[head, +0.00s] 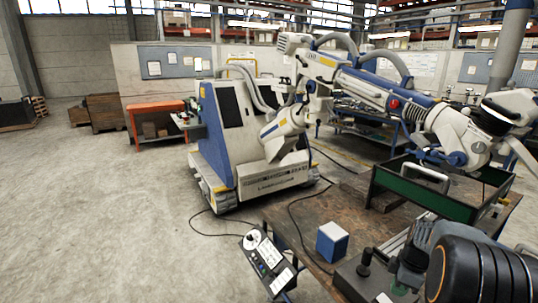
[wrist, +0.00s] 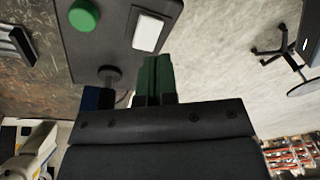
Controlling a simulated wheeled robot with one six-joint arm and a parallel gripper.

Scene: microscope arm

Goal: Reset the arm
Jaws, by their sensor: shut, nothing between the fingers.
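The large white and blue arm (head: 345,75) stands on a tracked base (head: 250,150) and reaches right over the workbench. A dark control box (head: 350,283) sits at the bench's front, with a black knob (head: 364,262) standing up and a white plate (head: 383,298). In the wrist view the control box (wrist: 92,45) shows a round green button (wrist: 85,16), a white rectangular plate (wrist: 148,33) and the black knob (wrist: 109,76). My gripper (head: 396,284) is close over the box; its green fingers (wrist: 157,62) are shut and empty, beside the white plate. Contact cannot be told.
A blue and white box (head: 332,242) stands on the bench (head: 285,212) left of the control box. A green-rimmed tray (head: 430,200) stands behind. A handheld panel (head: 267,262) with a cable is at the front edge. Open floor (head: 110,220) lies left.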

